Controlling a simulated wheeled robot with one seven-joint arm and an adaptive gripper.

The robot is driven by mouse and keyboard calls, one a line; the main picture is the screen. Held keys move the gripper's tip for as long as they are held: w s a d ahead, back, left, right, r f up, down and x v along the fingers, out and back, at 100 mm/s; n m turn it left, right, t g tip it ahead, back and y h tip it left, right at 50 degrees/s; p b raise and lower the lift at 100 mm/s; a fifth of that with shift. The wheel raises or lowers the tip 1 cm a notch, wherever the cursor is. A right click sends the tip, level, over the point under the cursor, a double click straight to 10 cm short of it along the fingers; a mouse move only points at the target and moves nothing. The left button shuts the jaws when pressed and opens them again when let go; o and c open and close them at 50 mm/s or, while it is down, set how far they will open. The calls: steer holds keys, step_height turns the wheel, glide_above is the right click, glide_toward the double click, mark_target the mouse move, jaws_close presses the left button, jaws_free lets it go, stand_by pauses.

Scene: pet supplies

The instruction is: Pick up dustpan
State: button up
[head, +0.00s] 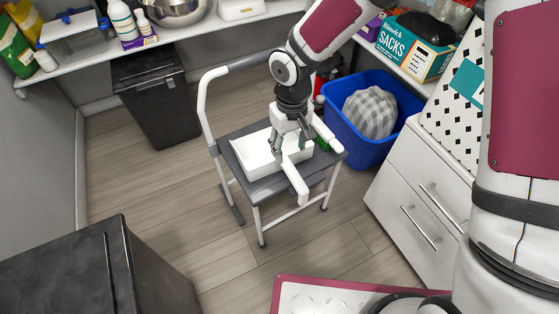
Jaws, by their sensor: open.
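The white dustpan (256,160) lies on the dark grey top of a small stand (264,188) with a white frame. Its broad tray is toward the back, and a white handle (294,178) sticks out toward the front edge. My gripper (288,152) is open and points down over the dustpan, near where the handle meets the tray. It hides part of the dustpan. I cannot tell whether the fingers touch it.
A green-bristled thing (321,144) shows behind the dustpan's right side. A blue bin (345,142) with a grey checked cloth stands right of the stand. White drawers (418,203) are further right, and a black bin (158,104) is back left.

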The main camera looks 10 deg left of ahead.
mark_target(289, 166)
step_height(289, 166, down, 5)
steer(key=shift+f+b, duration=0.15)
steer(key=shift+b, duration=0.7)
steer(key=shift+s+f+b, duration=0.15)
steer(key=shift+f+b, duration=1.4)
steer(key=shift+f, duration=1.05)
steer(key=shift+d, duration=0.1)
steer(key=shift+r, duration=0.1)
jaws_close()
